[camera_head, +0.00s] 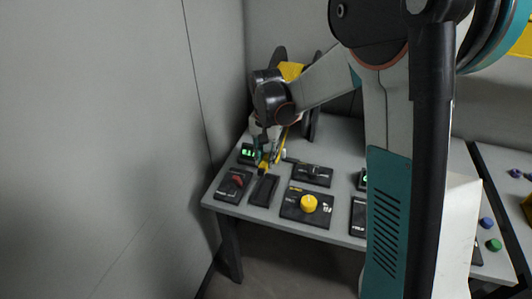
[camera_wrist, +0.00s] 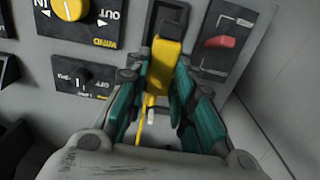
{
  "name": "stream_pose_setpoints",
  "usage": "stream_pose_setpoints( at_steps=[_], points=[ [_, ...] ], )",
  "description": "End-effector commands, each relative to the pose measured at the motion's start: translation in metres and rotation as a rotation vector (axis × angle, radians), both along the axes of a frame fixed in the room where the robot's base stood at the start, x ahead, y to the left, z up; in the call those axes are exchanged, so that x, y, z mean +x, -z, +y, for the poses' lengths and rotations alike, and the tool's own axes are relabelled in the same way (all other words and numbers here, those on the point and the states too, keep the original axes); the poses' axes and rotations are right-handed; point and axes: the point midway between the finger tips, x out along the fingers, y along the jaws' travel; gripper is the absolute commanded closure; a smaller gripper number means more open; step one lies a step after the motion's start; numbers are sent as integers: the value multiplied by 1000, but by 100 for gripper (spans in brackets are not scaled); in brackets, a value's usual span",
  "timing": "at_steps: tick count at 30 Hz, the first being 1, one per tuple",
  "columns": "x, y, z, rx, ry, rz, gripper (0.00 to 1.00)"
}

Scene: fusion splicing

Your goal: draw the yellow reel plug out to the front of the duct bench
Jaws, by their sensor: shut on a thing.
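The yellow reel plug (camera_wrist: 164,62) is between the teal-sided fingers of my gripper (camera_wrist: 166,82) in the wrist view. My gripper is shut on it. In the head view the plug (camera_head: 263,167) shows small and yellow under my gripper (camera_head: 267,161), at the back end of a black slotted block (camera_head: 264,190). In the wrist view its tip reaches over that block (camera_wrist: 177,13); I cannot tell whether it touches. A thin yellow cable (camera_wrist: 146,112) runs back from the plug. The duct bench (camera_head: 335,193) is a grey table; my fingers hide part of the plug.
A red-switch panel (camera_head: 236,184) lies left of the block. A yellow knob (camera_head: 309,203) and a black-knob panel (camera_head: 312,175) lie to its right. A reel with yellow winding (camera_head: 291,71) stands behind my arm. A grey wall (camera_head: 130,150) is close on the left.

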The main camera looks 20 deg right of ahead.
Motion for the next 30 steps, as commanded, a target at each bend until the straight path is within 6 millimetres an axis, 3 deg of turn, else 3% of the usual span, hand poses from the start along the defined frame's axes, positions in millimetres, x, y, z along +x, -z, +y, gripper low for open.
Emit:
stream_pose_setpoints(
  at_steps=[13,30],
  points=[
    [-4,5,-5,0,-57,0,96],
    [-39,5,-54,0,-678,0,96]
  ],
)
